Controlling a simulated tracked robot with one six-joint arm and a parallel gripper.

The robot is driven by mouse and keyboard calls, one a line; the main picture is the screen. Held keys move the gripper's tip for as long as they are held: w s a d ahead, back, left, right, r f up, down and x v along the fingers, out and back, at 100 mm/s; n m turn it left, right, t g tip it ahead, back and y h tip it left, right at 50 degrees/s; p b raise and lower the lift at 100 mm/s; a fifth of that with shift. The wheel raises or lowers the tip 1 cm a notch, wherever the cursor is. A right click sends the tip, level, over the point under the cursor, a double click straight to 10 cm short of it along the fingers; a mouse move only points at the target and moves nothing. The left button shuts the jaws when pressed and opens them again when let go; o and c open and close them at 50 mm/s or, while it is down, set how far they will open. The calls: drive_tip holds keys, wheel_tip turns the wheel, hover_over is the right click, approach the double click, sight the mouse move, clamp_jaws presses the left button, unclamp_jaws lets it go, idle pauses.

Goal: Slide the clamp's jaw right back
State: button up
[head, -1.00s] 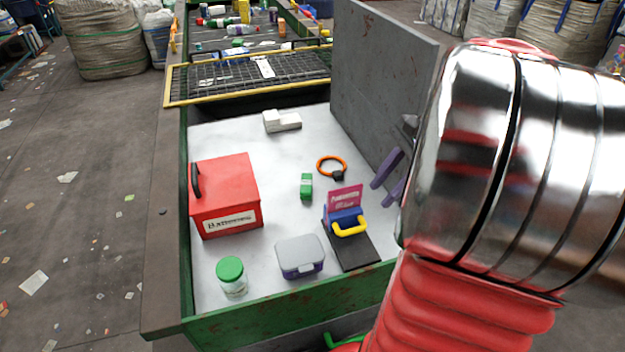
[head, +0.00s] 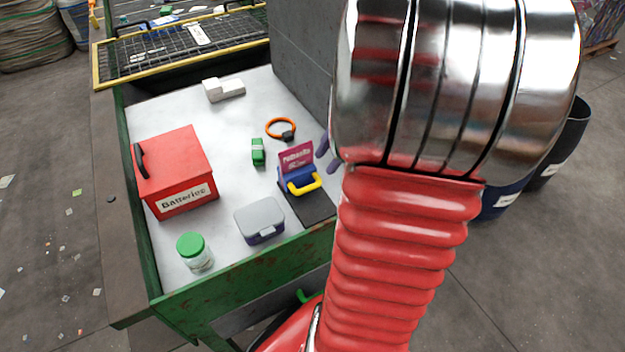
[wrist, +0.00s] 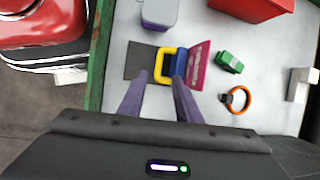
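The clamp has a blue jaw (head: 297,181) with a yellow handle (head: 306,187) on a dark base plate (head: 313,208). It stands near the front right of the white tabletop. A magenta card (head: 296,158) stands upright at the far side of the blue jaw. In the wrist view the yellow handle (wrist: 163,66) lies just ahead of and between the purple fingertips of my gripper (wrist: 161,80). The fingers are apart and empty. In the head view my arm hides most of the gripper; only the purple finger ends show, right of the card.
A grey-lidded box (head: 260,219) stands close left of the clamp. A green block (head: 258,152) and an orange ring (head: 281,128) lie behind it. A red batteries box (head: 175,172), a green-lidded jar (head: 194,251) and a white object (head: 223,89) stand farther off. A grey panel (head: 300,60) rises behind.

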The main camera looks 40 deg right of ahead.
sight(310, 185)
drive_tip(key=x, duration=0.9)
drive_tip(key=shift+c, duration=0.4)
drive_tip(key=shift+d+r, duration=0.1)
clamp_jaws()
